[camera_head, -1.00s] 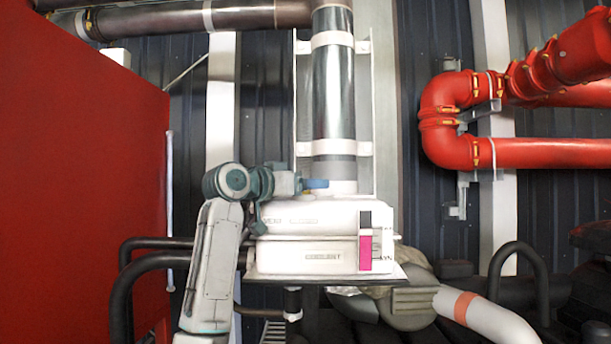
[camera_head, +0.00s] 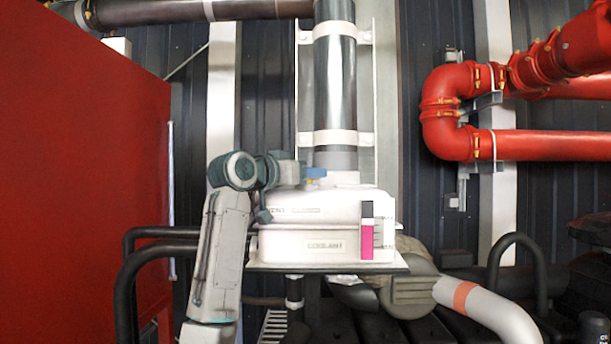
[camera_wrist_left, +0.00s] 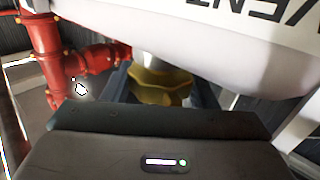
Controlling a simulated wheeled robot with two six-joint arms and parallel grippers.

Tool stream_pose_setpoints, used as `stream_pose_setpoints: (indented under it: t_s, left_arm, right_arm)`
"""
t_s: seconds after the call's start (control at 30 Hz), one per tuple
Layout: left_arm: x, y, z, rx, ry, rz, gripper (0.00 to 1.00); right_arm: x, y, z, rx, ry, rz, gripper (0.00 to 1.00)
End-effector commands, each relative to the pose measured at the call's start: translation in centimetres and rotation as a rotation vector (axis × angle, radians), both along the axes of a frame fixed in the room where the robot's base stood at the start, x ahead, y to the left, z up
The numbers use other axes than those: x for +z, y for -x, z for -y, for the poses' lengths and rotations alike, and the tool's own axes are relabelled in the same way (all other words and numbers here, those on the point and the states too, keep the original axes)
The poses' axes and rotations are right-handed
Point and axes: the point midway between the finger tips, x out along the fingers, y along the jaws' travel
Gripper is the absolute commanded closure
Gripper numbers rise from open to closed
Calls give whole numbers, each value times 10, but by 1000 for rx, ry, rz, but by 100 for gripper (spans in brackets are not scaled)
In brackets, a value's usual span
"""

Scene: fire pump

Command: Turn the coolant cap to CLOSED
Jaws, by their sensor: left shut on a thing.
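The white coolant tank (camera_head: 290,213) stands on a dark shelf, with a COOLANT label and a pink level strip on its front. The yellow, scalloped coolant cap (camera_wrist_left: 158,84) shows in the left wrist view; only a small yellow bit of it shows in the head view (camera_head: 309,181). My left gripper (camera_head: 315,174) reaches in from the left above the tank top, with its blue fingertips at the cap. It is shut on the cap, with its dark fingers on both sides of it in the wrist view. Any cap marking is hidden. My right gripper is out of view.
A vertical metal pipe (camera_head: 335,95) rises close behind the cap. A red cabinet (camera_head: 80,190) fills the left side. Red pipes (camera_head: 550,146) run at the right. Black bent tubes (camera_head: 125,290) stand left of the tank, beside my forearm.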

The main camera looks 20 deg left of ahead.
Motion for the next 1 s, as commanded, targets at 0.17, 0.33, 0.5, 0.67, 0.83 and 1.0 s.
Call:
stream_pose_setpoints:
  t_s: [0.17, 0.33, 0.5, 0.67, 0.83, 1.0]
  left_arm:
    - [-1, 1, 3, 113, 1, 3, 70]
    - [-1, 2, 4, 263, 1, 1, 70]
    - [0, 1, 5, 425, 0, 2, 70]
    - [0, 1, 6, 575, 0, 1, 70]
    - [0, 0, 7, 719, 0, 0, 70]
    - [0, 0, 6, 838, -3, 0, 70]
  right_arm:
    - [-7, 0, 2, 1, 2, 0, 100]
    - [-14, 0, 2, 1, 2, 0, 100]
    - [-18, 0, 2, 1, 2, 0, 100]
    - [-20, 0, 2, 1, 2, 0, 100]
    - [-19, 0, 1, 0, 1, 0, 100]
    - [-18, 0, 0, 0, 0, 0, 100]
